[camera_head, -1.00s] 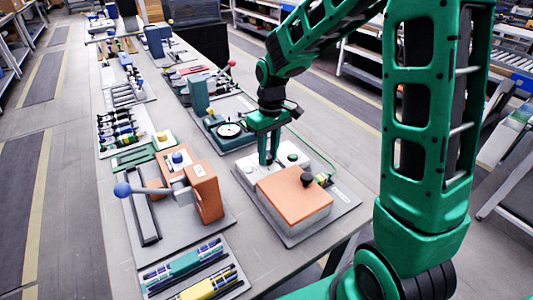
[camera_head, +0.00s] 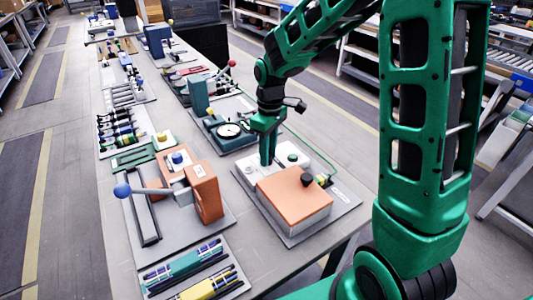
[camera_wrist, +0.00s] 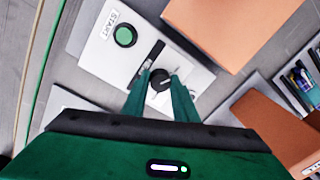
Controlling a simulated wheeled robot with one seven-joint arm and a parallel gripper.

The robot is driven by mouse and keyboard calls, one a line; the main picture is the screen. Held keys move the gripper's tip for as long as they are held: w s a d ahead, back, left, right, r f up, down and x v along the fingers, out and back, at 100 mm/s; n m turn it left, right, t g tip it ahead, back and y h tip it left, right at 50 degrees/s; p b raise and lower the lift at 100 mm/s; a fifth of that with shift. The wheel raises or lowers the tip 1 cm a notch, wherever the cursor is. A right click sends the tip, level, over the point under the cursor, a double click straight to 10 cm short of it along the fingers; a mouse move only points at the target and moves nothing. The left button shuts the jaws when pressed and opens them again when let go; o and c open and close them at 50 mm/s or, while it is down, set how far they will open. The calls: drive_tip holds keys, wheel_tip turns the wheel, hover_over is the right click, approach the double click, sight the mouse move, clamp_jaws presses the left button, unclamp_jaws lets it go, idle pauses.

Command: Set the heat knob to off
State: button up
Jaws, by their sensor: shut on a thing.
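The heat knob (camera_wrist: 159,79) is a small black dial with a light pointer line, on a white panel (camera_wrist: 97,47) in the wrist view. My gripper (camera_wrist: 160,88) is shut on the knob, with one green fingertip on each side of it. A green START button (camera_wrist: 125,36) sits on the same panel.
An orange block with a black knob (camera_head: 308,180) on top stands close to my gripper on the same plate. An orange lever press (camera_head: 205,192) stands to the left. A round dial device (camera_head: 229,130) is just behind.

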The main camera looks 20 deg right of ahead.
drive_tip(key=shift+w+a, duration=0.1)
drive_tip(key=o, duration=1)
drive_tip(key=shift+o, duration=0.2)
wheel_tip(320, 180, up, 11)
drive_tip(key=shift+w+d, duration=0.2)
drive_tip(key=shift+d, duration=0.05)
drive_tip(key=shift+f, duration=0.1)
drive_tip(key=s+d+r+m, duration=0.2)
drive_tip(key=s+d+m, duration=0.4)
drive_tip(key=s+d, duration=0.55)
drive_tip(key=s+d+f+m, duration=0.1)
drive_tip(key=s+m, duration=0.3)
drive_tip(key=s, duration=0.5)
drive_tip(key=s+d+f+m, duration=0.2)
drive_tip(key=s+d+m, duration=0.2)
drive_tip(key=s, duration=0.5)
drive_tip(key=shift+s+f, duration=0.15)
drive_tip(key=shift+f, duration=0.05)
